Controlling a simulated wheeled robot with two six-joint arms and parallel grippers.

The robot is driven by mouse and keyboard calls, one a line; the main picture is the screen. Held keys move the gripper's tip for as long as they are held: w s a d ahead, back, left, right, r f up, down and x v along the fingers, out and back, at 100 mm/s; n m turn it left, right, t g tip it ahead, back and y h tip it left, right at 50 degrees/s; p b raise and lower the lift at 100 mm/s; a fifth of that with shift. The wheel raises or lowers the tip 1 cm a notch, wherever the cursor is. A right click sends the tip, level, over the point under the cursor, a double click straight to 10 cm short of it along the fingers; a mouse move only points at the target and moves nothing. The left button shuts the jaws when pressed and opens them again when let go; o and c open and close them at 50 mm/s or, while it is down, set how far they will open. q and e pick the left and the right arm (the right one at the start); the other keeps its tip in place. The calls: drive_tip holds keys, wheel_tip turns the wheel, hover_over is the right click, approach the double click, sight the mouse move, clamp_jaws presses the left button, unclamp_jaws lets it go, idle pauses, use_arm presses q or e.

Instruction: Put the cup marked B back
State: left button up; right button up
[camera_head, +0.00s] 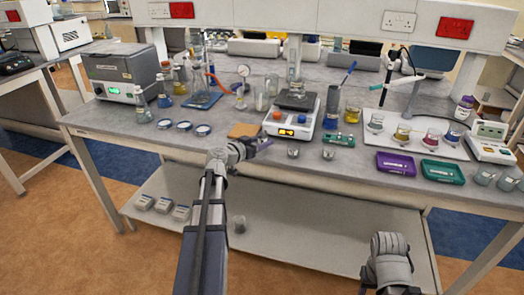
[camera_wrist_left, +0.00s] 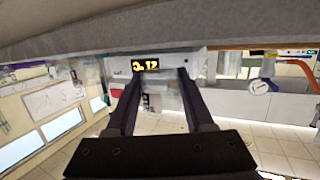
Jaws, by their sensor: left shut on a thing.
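My left gripper (camera_head: 262,143) is at the front edge of the bench, left of two small metallic cups, a left one (camera_head: 293,152) and a right one (camera_head: 328,153). I cannot read a letter on either cup. In the left wrist view, the two dark fingers of the left gripper (camera_wrist_left: 160,88) are shut on a clear cup (camera_wrist_left: 166,97), faint in outline. A small dark mark shows there, but I cannot read it. The head view does not show the held cup clearly. The jaws of my right gripper are not visible; only an arm part shows at lower right.
A balance (camera_head: 292,124) with orange digits stands behind the metallic cups. An orange-brown mat (camera_head: 243,130) lies behind my left gripper. Purple (camera_head: 396,164) and green (camera_head: 443,172) trays are at right. Two clear beakers stand at the right front corner. A lower shelf (camera_head: 290,219) runs underneath.

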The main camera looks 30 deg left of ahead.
use_arm(q)
drive_tip(key=shift+f+b, duration=0.6)
drive_tip(key=shift+f, duration=0.5)
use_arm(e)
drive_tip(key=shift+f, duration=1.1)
use_arm(q)
drive_tip(key=shift+f, duration=0.1)
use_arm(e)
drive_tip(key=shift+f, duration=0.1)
use_arm(q)
drive_tip(key=shift+f, duration=0.15)
drive_tip(key=o, duration=1.3)
drive_tip(key=shift+r, duration=0.25)
drive_tip(key=p+v, duration=0.2)
drive_tip(key=v, duration=1)
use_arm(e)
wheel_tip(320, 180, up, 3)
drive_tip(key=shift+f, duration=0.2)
